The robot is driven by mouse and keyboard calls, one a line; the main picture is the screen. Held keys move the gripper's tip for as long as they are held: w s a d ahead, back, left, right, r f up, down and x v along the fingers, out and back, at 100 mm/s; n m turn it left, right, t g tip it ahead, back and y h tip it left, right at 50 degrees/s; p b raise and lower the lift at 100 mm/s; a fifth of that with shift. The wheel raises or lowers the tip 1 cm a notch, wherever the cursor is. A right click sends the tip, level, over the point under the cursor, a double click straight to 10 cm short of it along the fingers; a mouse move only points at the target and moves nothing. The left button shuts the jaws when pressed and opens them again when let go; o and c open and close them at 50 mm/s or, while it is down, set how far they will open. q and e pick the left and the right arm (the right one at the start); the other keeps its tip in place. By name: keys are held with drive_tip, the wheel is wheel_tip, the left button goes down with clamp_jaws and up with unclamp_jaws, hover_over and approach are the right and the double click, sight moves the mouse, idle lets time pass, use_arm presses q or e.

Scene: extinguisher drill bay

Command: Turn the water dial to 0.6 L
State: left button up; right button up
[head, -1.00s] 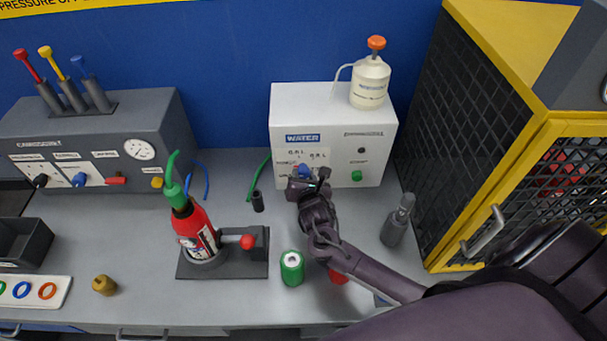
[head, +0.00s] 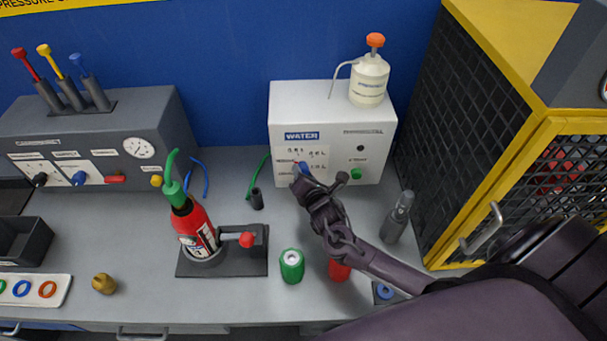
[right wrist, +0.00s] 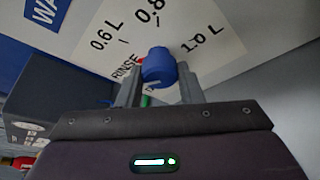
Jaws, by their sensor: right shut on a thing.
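The blue water dial (head: 303,167) is on the front of the white water box (head: 283,105). In the right wrist view the dial (right wrist: 157,68) sits between the two fingers of my right gripper (right wrist: 157,82), which is shut on it. The scale plate around it (right wrist: 220,45) reads 0.6 L, 0.8 and 1.0 L, with RINSE close to the dial. A bit of red shows at the dial's edge; I cannot tell the exact setting. In the head view my right gripper (head: 306,177) partly covers the dial. My left gripper is out of view.
A green knob (head: 356,173) is right of the dial. A red extinguisher (head: 198,229) stands in a dark holder at left. A green cylinder (head: 291,266), a red one (head: 339,271) and a grey bottle (head: 397,217) stand near my right arm. A yellow mesh cage (head: 480,120) bounds the right.

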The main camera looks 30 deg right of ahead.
drive_tip(key=o, duration=1)
drive_tip(key=shift+c, duration=0.2)
drive_tip(key=b+v, duration=0.1)
drive_tip(key=v, duration=0.6)
drive_tip(key=shift+s+b, duration=0.35)
drive_tip(key=shift+b, duration=0.05)
drive_tip(key=shift+r, duration=0.15)
